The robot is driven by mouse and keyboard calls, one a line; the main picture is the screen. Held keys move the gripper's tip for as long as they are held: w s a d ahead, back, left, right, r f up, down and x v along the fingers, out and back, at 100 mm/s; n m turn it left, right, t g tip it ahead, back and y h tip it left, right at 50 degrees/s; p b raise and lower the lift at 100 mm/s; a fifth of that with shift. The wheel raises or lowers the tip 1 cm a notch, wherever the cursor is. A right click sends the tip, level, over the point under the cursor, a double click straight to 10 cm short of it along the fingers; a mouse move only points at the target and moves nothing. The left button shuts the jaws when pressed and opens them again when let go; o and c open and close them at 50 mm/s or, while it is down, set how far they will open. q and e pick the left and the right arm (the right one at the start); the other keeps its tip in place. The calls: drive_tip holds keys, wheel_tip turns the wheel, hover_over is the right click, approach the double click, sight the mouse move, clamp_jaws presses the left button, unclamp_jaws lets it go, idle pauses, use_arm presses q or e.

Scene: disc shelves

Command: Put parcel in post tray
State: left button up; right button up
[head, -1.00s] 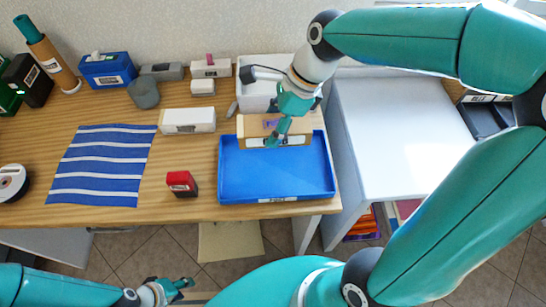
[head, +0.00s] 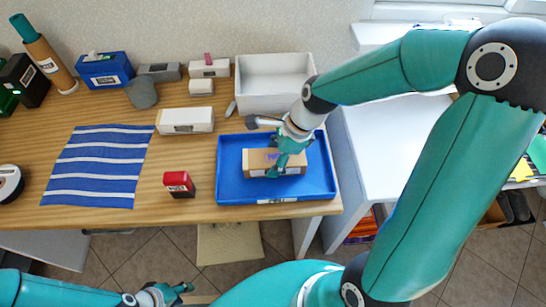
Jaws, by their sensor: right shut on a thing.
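My left gripper (head: 178,289) is low at the bottom of the picture, in front of the desk and away from the tray. Its fingers look apart, with nothing between them.
A white bin (head: 270,80) stands behind the tray. A red stamp (head: 179,184) and a white box (head: 186,120) stand left of it. A striped blue mat (head: 98,168) lies further left. A white side table (head: 385,150) is on the right.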

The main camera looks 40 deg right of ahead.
drive_tip(key=o, duration=1.3)
drive_tip(key=shift+f, duration=0.1)
drive_tip(key=shift+r, duration=0.2)
drive_tip(key=p+v, duration=0.1)
drive_tip(key=v, duration=1.1)
drive_tip(key=shift+a, duration=0.1)
